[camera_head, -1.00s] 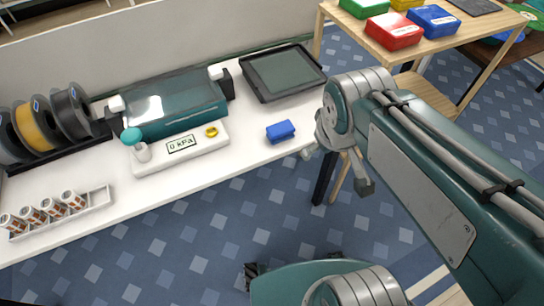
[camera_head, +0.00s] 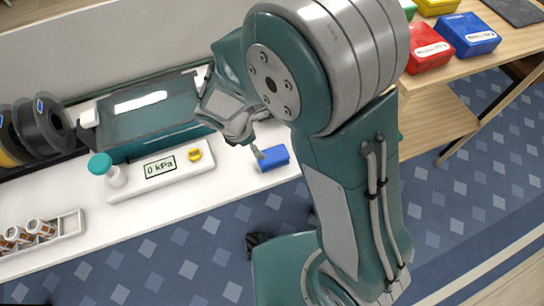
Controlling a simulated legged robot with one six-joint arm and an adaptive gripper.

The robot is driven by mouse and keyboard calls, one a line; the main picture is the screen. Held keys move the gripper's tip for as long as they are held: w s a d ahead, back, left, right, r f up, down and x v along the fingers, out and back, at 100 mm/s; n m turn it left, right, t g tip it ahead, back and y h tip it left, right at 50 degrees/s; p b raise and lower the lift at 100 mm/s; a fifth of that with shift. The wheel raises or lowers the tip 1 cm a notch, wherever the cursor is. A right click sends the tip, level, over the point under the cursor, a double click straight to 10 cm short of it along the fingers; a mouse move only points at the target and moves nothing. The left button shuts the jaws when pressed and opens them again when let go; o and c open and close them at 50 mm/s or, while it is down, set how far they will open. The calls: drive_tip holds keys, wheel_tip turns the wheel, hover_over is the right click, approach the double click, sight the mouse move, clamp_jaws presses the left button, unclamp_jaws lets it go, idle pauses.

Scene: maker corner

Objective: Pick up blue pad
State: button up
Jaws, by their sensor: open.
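The blue pad (camera_head: 274,160) is a small blue block lying on the white bench near its front edge, in the middle of the head view. My gripper (camera_head: 258,146) is open just above and behind the pad, with one fingertip close to the pad's upper left edge. I cannot tell whether it touches. The other finger and the space between the fingers are mostly hidden by my arm.
A white gauge unit (camera_head: 150,184) reading 0 kPa, with a yellow knob, lies left of the pad. A teal machine (camera_head: 150,115) stands behind it. A rack of small jars (camera_head: 62,226) is at far left. A wooden table (camera_head: 425,92) with coloured boxes is at right.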

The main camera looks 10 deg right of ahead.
sight(271, 155)
drive_tip(key=x, duration=0.5)
drive_tip(key=shift+d+r, duration=0.1)
drive_tip(key=shift+d, duration=0.15)
drive_tip(key=shift+x, duration=2.65)
drive_tip(key=shift+s, duration=0.2)
drive_tip(key=c, duration=1)
